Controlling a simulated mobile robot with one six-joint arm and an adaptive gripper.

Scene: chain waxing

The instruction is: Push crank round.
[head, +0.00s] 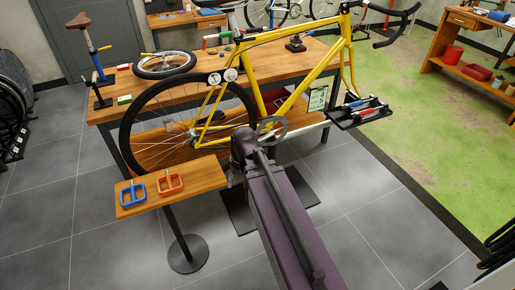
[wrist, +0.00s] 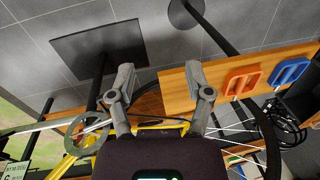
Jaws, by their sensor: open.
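A yellow bicycle (head: 258,92) stands in front of the workbench. Its grey chainring (head: 285,130) is partly behind my arm in the head view. The chainring also shows in the wrist view (wrist: 73,132), left of my gripper. I cannot clearly make out the crank arm or a pedal on it. My gripper (wrist: 159,72) is open, with nothing between its two grey fingers. In the head view it is mostly hidden by my arm, near the lower bicycle frame and the small shelf's right end. I see no contact with the crank.
A small wooden shelf (head: 140,207) on a round-footed post holds a blue frame-shaped item (head: 133,195) and an orange one (head: 170,183). A black tool tray (head: 345,123) is at the right. The workbench (head: 100,116) is behind.

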